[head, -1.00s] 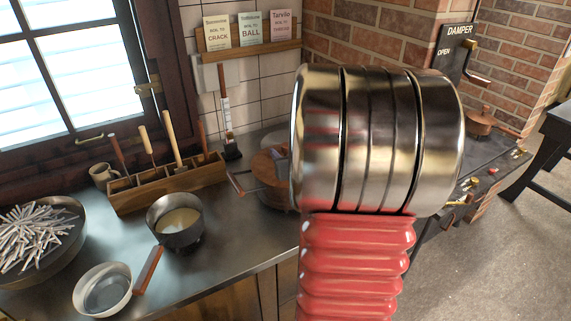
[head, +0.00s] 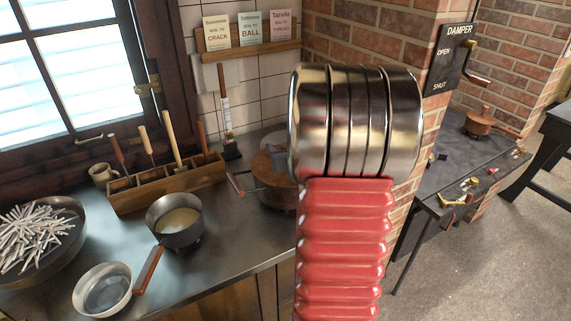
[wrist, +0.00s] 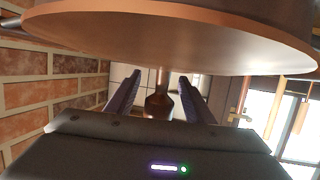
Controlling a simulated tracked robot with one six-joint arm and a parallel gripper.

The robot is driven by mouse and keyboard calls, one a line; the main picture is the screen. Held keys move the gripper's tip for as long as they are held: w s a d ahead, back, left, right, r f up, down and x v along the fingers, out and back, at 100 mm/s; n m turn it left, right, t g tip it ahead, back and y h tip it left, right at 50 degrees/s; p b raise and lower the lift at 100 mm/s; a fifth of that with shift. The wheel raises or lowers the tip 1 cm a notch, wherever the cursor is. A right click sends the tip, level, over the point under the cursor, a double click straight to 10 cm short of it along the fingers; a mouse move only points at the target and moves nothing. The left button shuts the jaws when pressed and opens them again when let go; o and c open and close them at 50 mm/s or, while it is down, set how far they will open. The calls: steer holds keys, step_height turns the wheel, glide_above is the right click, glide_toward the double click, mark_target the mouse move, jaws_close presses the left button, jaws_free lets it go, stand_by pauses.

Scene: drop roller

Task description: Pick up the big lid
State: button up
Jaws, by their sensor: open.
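The big lid (wrist: 160,45) fills the top of the wrist view as a wide copper disc, seen upside down. Its knob (wrist: 158,103) hangs between the two dark fingers of my gripper (wrist: 160,80). The fingers are open, with a visible gap on each side of the knob. In the head view the copper lid (head: 263,166) sits on a pot on the counter, partly hidden behind my arm. My gripper is mostly or fully hidden there.
A saucepan (head: 175,219), a white bowl (head: 102,295) and a wooden tool rack (head: 168,184) stand on the counter left of the lidded pot. A smaller copper lidded pan (head: 480,122) is on the stove at the right. A brick wall stands behind.

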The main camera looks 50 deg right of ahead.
jaws_close()
stand_by(0.6)
